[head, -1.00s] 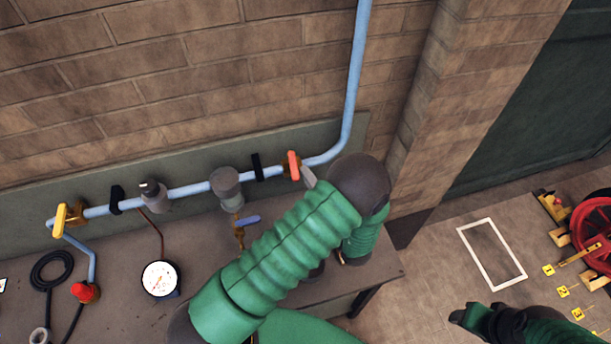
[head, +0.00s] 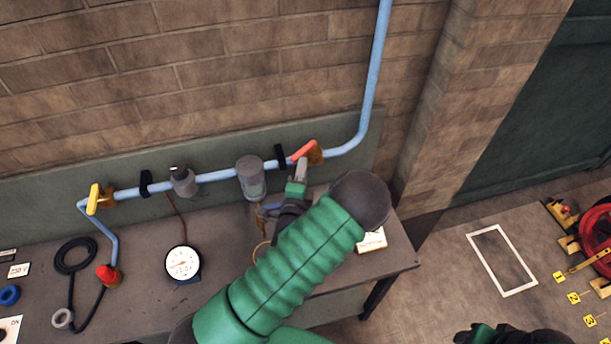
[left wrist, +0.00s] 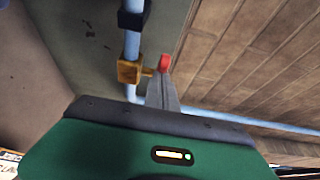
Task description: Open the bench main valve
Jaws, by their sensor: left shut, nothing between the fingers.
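The main valve's orange-red lever (head: 303,152) sits on a brass body (head: 315,154) at the right end of the blue bench pipe. The lever slants up to the right, close to the line of the pipe. My left gripper (head: 301,168) is shut and empty, its fingertips just below the lever, touching or nearly so. In the left wrist view the shut fingers (left wrist: 162,90) point at the red lever end (left wrist: 164,63), with the brass body (left wrist: 130,71) beside them. My right gripper (head: 480,334) shows only partly at the bottom edge; its jaws are unclear.
A yellow lever valve (head: 94,199), a gauge (head: 183,263), a red-knobbed fitting (head: 107,275) and a black hose (head: 75,255) are on the bench at left. A blue-handled drain valve is partly behind my left arm. A brick wall (head: 200,60) stands behind.

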